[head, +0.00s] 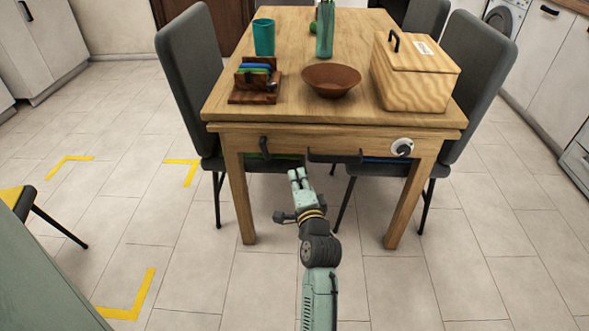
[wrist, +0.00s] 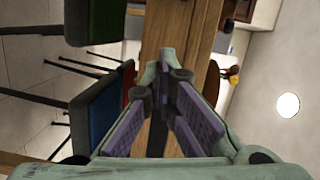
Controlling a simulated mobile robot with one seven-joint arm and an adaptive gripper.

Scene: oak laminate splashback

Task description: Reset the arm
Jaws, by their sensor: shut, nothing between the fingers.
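My arm reaches forward from the bottom of the head view, with my gripper (head: 297,174) in front of the near side of the wooden table (head: 340,118). The gripper is below the level of the tabletop and holds nothing. In the wrist view the fingers of my gripper (wrist: 167,88) come together, with no object between them. The wrist view is turned on its side and shows table wood behind the fingers.
On the table stand a teal cup (head: 264,37), a wooden rack (head: 256,80), a brown bowl (head: 331,79), a green bottle (head: 325,30) and a lidded wooden box (head: 415,75). Grey chairs (head: 188,70) flank it. Tiled floor in front is open, with yellow corner marks (head: 130,305).

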